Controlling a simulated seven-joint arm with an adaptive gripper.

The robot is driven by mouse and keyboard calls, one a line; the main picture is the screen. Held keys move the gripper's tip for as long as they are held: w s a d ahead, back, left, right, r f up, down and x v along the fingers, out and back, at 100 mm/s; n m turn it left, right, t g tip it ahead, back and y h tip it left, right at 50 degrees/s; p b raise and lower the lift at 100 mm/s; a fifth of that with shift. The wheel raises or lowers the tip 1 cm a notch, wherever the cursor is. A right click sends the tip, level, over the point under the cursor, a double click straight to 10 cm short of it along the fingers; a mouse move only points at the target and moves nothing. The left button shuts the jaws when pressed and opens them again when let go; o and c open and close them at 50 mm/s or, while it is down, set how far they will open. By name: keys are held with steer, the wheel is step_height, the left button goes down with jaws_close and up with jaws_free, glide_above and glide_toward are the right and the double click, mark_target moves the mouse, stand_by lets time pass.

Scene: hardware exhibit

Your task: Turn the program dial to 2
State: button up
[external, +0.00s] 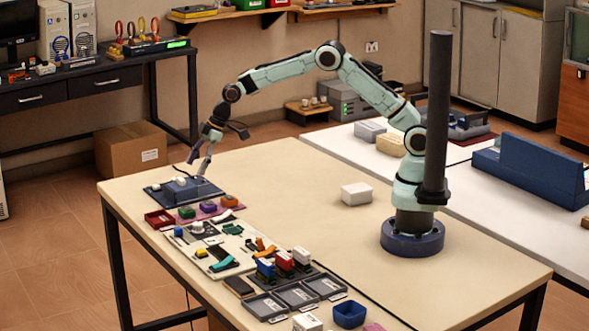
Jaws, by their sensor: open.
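My gripper (201,163) is open at the far left end of the table, pointing down just above a dark blue unit (207,191). A small white knob (180,181) shows on this unit, to the left of the fingers. Another round white knob (197,227) sits on a pale board (222,262) closer to the camera. I cannot tell which knob is the program dial, and no numbers or pointer can be read. Whether the fingers touch the blue unit cannot be told.
Colored blocks on a pink mat (232,205) and a red tray (158,219) lie close to the blue unit. Several grey trays (296,296) and upright colored pieces (284,262) stand along the front edge. A white box (356,194) stands mid-table, with clear room around it.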

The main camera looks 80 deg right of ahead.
steer(key=g, duration=0.2)
glide_above(199, 223)
steer(key=s+d, duration=0.2)
step_height(199, 223, down, 10)
steer(key=shift+w+a+r, duration=0.1)
steer(key=shift+r, duration=0.15)
steer(key=x, duration=0.6)
steer(key=shift+w+f, duration=0.15)
steer(key=shift+f, duration=0.05)
jaws_close()
